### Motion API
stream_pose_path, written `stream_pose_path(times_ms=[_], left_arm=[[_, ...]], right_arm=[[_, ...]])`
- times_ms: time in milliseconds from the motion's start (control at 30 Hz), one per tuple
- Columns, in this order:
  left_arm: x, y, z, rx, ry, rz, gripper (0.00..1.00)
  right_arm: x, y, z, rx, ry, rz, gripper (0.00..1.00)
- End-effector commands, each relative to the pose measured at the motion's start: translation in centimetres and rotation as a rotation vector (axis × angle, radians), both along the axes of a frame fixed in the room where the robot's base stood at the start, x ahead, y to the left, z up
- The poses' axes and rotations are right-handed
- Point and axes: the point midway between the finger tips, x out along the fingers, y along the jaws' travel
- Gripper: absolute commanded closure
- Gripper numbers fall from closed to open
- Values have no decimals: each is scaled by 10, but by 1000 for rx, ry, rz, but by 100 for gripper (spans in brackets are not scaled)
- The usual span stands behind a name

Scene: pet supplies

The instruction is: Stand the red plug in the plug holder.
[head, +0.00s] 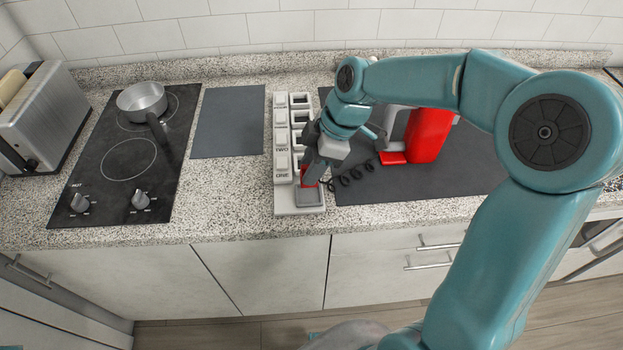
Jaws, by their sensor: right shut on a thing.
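The plug holder (287,209) is a long white block on the counter with a row of light grey switches and square dark-edged openings. My right gripper (311,172) reaches down over its front part. It is shut on the red plug (309,181), of which only small red bits show between the fingers. The plug is just above or at the frontmost square; I cannot tell whether it touches or sits in it. A black coiled cord runs from near the gripper towards a red and grey device (429,135). My left gripper is not in view.
The red device stands on a dark mat (460,180) to the right. A smaller grey mat (228,122) lies clear on the left. Beyond it are a black hob (95,190) with a steel pot (142,101) and a toaster (40,115). The counter's front edge is close.

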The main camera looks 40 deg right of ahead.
Motion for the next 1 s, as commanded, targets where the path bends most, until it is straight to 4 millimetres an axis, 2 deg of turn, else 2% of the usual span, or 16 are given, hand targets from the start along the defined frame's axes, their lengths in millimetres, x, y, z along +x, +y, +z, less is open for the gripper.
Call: stream_pose_path(times_ms=[333, 767, 800, 867, 1000], left_arm=[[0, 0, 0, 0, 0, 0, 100], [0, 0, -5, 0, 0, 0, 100], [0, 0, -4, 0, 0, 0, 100], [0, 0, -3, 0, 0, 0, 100], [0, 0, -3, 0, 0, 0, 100]], right_arm=[[0, 1, -45, 0, 2, 0, 93], [0, 1, -53, -1, -2, -1, 93], [0, 1, -52, -1, -2, -1, 56], [0, 1, -51, 0, -1, 0, 37], [0, 1, -51, 0, -1, 0, 37]])
